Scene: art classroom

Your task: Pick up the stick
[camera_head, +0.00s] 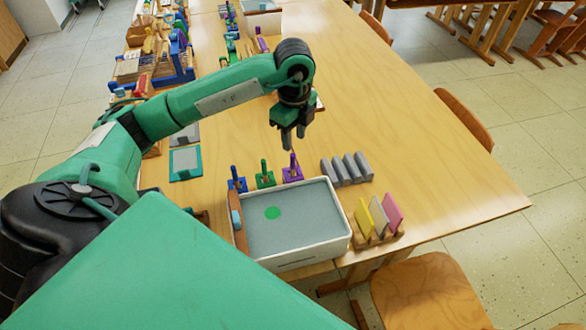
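My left gripper (294,138) points down just above the purple stick. Its two fingers show apart, with nothing between them. A small gap seems to lie between the fingertips and the top of the purple stick, but the exact distance is hard to tell. My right gripper is not in view.
A white tray (345,242) with a grey surface and a green disc (272,213) sits at the table's near edge. Grey blocks (347,169) and a rack of coloured plates (379,216) stand to its right. Other art supplies crowd the left; the table's right side (430,170) is clear.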

